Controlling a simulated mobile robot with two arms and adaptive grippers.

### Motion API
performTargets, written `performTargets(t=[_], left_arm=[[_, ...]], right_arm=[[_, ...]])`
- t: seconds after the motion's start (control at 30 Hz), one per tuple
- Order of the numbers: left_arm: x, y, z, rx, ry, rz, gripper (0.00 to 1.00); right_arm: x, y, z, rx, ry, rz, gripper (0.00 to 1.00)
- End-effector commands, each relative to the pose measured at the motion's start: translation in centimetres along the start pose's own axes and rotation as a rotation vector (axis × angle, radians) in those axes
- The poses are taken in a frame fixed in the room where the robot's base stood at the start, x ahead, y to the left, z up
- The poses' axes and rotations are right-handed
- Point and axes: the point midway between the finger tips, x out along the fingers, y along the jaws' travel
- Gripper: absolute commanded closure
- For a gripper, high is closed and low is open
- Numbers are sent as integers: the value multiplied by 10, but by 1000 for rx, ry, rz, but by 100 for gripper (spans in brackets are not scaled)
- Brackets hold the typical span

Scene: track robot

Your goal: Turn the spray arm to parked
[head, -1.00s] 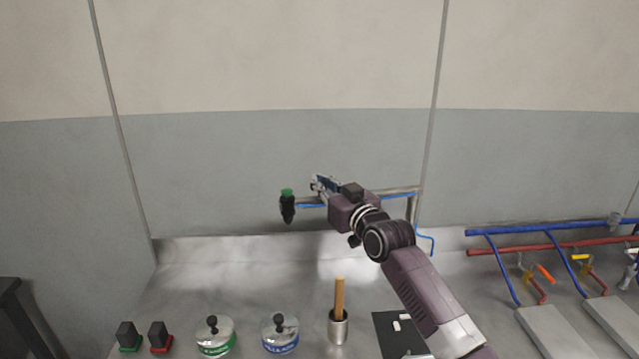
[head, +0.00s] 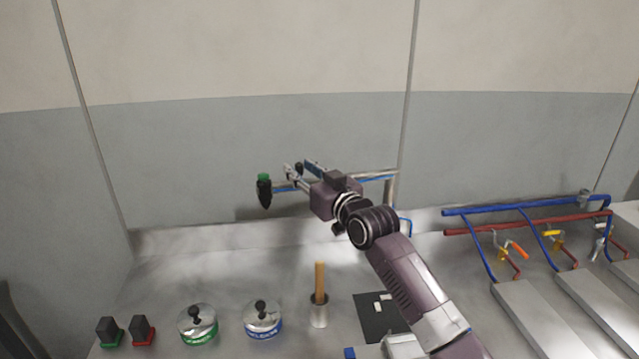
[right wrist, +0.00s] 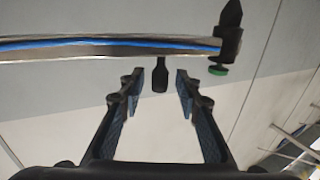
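The spray arm (head: 378,174) is a metal tube with a blue hose, reaching left from an upright in front of the wall. At its left end hangs a black spray head (head: 264,193) with a green cap. The tube also crosses the top of the right wrist view (right wrist: 110,47), with a short black handle (right wrist: 160,77) sticking out from it. My right gripper (head: 302,168) is at the tube, right of the spray head. In the right wrist view its fingers (right wrist: 159,78) are apart, with the handle showing between them and no contact visible. My left gripper is not in view.
Below on the metal counter stand a green-ringed lidded pot (head: 198,324), a blue-ringed one (head: 262,319), and a wooden-handled tool (head: 320,283) in a metal cup. A dark mat (head: 372,322) lies beside them. Blue (head: 480,211) and red (head: 470,233) pipes with valves are at right.

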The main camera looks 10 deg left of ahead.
Motion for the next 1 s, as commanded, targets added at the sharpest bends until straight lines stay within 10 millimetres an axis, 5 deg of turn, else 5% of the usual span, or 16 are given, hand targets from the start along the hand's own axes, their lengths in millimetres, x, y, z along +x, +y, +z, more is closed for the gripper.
performTargets(t=[0.6,1.0], left_arm=[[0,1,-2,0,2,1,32],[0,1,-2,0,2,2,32]], right_arm=[[-91,2,0,-1,1,4,69],[-106,2,0,0,0,4,69]])
